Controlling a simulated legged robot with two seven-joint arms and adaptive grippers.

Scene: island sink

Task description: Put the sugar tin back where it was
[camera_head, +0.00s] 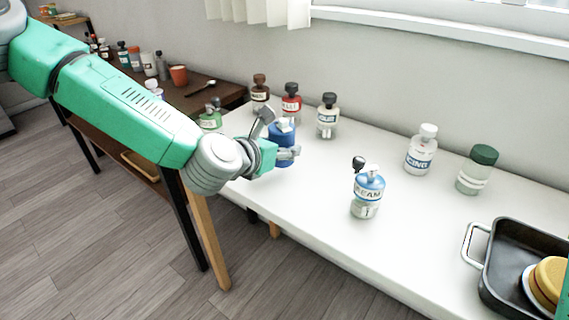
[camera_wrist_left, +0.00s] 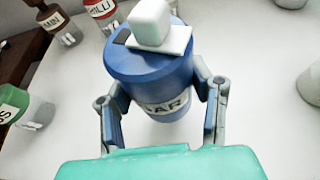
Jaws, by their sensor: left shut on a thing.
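The sugar tin (camera_head: 283,136) is blue with a pale knob on its lid, near the left end of the white counter (camera_head: 330,210). In the left wrist view the tin (camera_wrist_left: 150,70) shows a label ending in "AR" and looks upright. My left gripper (camera_head: 279,138) is shut on it, one finger at each side of its body. In the head view the fingers hide part of the tin. I cannot tell whether its base touches the counter.
A chilli jar (camera_head: 291,105), a brown-lidded jar (camera_head: 260,92) and a dark-lidded jar (camera_head: 327,120) stand behind the tin. A green jar (camera_head: 210,119) is left. A cream jar (camera_head: 368,193), an icing jar (camera_head: 420,155) and a dark pan (camera_head: 500,250) stand right. Counter between is clear.

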